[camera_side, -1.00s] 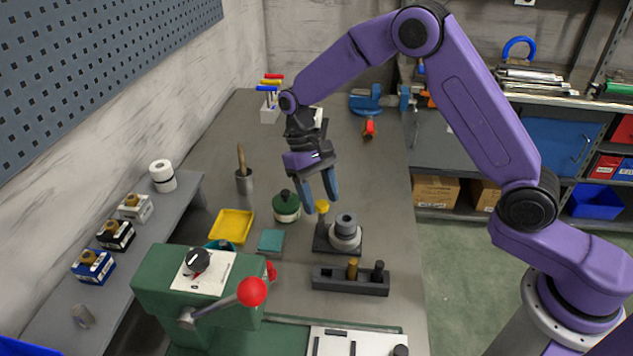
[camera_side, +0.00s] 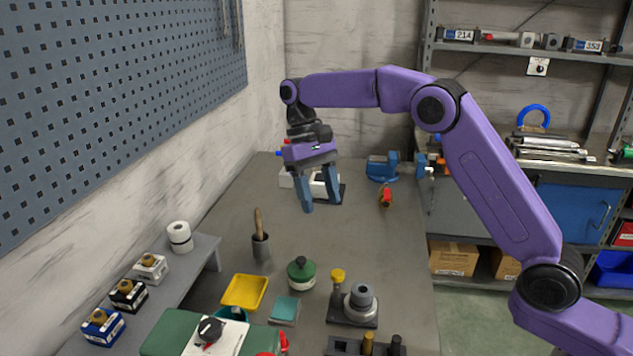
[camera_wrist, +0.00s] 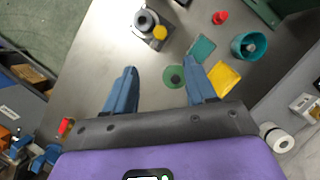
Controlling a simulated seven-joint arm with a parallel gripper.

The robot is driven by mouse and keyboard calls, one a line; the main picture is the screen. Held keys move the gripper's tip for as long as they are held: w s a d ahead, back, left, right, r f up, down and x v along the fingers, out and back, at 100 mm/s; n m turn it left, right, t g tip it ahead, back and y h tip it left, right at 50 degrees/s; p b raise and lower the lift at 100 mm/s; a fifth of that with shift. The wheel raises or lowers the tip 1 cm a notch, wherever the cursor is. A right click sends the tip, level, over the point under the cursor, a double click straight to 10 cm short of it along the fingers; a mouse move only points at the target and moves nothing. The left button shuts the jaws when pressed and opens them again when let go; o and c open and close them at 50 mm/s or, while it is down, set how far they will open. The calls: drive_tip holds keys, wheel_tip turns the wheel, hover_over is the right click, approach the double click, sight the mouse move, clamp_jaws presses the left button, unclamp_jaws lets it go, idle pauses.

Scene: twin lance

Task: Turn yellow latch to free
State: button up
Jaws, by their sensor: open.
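The yellow latch (camera_side: 338,275) is a small yellow knob on a dark post, at the corner of a dark square base (camera_side: 340,318). A grey stepped cylinder (camera_side: 361,298) stands beside it on that base. In the wrist view the yellow latch (camera_wrist: 160,33) and the grey cylinder (camera_wrist: 146,20) show at the top, beyond the fingertips. My gripper (camera_side: 320,214) is open and empty, with blue fingers pointing down, above and behind the latch and apart from it. The open fingers (camera_wrist: 160,66) also show in the wrist view. Which way the latch is turned cannot be told.
A green round container (camera_side: 301,272), a teal pad (camera_side: 285,309) and a yellow tray (camera_side: 244,291) lie left of the base. A dark cup with a wooden handle (camera_side: 260,246) stands farther left. A blue vise (camera_side: 381,167) is at the back. The bench middle is clear.

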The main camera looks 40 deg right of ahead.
drive_tip(key=shift+v, duration=1.15)
drive_tip(key=shift+s, duration=0.1)
drive_tip(key=s+n+t, duration=0.3)
drive_tip(key=s+n, duration=0.3)
drive_tip(key=s, duration=1.1)
drive_tip(key=s+d+f+n, duration=0.3)
drive_tip(key=s+d, duration=0.2)
drive_tip(key=s, duration=0.4)
drive_tip(key=s+d+f+n+t, duration=0.1)
drive_tip(key=s+d+f+n, duration=0.2)
drive_tip(key=s+d, duration=0.3)
drive_tip(key=s, duration=0.3)
drive_tip(key=shift+s+f+t, duration=0.3)
drive_tip(key=shift+s+f, duration=0.05)
